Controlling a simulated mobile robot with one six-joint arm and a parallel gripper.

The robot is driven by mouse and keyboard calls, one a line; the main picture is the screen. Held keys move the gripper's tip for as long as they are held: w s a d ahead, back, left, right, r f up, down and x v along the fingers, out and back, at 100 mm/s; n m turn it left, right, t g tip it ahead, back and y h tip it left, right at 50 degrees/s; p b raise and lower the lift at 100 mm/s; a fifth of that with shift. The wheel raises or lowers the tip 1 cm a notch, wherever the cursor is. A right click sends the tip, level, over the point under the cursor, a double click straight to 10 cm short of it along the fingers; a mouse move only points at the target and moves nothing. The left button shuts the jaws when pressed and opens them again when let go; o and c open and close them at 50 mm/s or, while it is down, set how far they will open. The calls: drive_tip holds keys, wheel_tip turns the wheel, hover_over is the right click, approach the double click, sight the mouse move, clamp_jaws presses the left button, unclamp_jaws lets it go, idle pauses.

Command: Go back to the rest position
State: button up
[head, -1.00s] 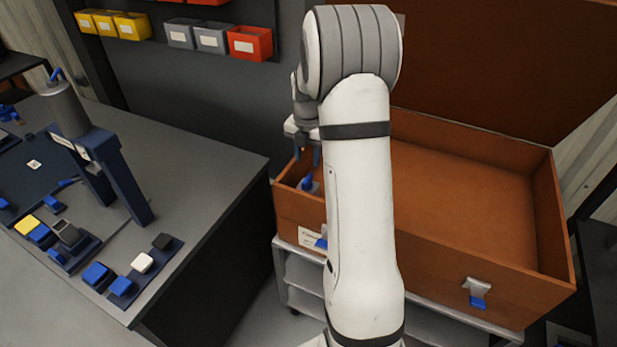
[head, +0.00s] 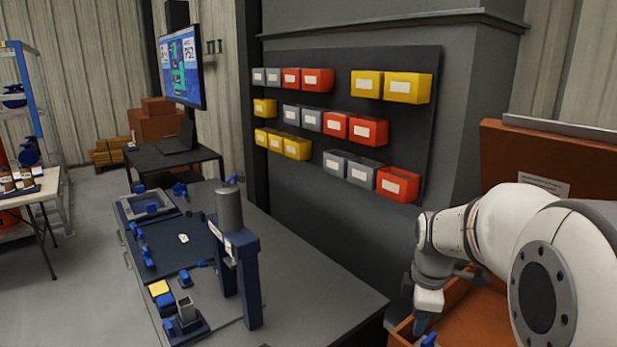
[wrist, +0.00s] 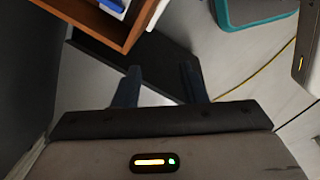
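My gripper (wrist: 160,86) is open in the wrist view, with its two dark blue fingers apart and nothing between them. In the head view my gripper (head: 422,324) hangs fingers down at the lower right, by the left end of a brown open crate (head: 478,318). My arm is bent and covers much of the crate. A small blue thing (head: 429,340) shows just below the fingers at the picture's bottom edge. Whether the fingers are above the crate or just outside its wall is hard to tell.
A grey workbench (head: 320,285) with a press (head: 232,245) and several small blue parts stands left of the crate. Behind it, a dark wall panel (head: 300,190) carries red, yellow and grey bins.

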drive_tip(key=s+a+r+m+t, duration=0.1)
drive_tip(key=s+a+m, duration=0.2)
drive_tip(key=s+m, duration=0.4)
drive_tip(key=s+a+r+m, duration=0.1)
drive_tip(key=s+a+m, duration=0.3)
drive_tip(key=s+m, duration=0.4)
drive_tip(key=shift+s+a+r+t, duration=0.25)
drive_tip(key=shift+s+t, duration=0.15)
drive_tip(key=shift+s, duration=0.5)
